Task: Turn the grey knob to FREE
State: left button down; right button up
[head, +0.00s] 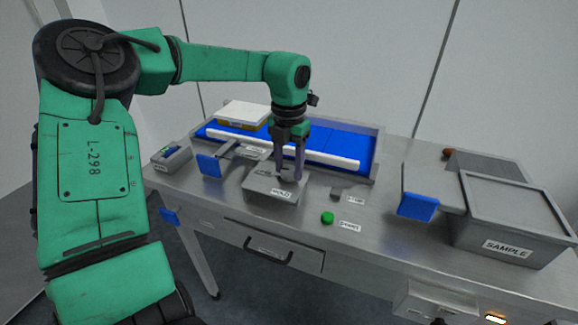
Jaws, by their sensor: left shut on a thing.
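The grey knob (287,176) sits on top of a grey sloped box (262,188) in the middle of the table. A label on the box's front appears to read HOLD. A second small label on the box's upper left is too small to read. My left gripper (289,174) reaches down from above, with its fingers shut on the knob. The fingers hide part of the knob, so I cannot tell which way it points. My right gripper is not in view.
A blue belt (335,142) with a white roller bar lies behind the box. A green button (327,217) is at front right. A grey SAMPLE bin (510,215) and a blue paddle (417,206) stand at right. A drawer (270,247) is below the front edge.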

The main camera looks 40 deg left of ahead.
aim_at(289, 170)
pick_arm(q)
jog(key=shift+w+r+m, duration=0.15)
jog(key=shift+r+m, duration=0.05)
jog(key=shift+m, duration=0.4)
jog(key=c, duration=0.6)
grip_release()
jog(key=o, duration=0.3)
jog(key=shift+f, duration=0.1)
notch_tip(289, 170, up, 15)
jog(key=shift+f, duration=0.2)
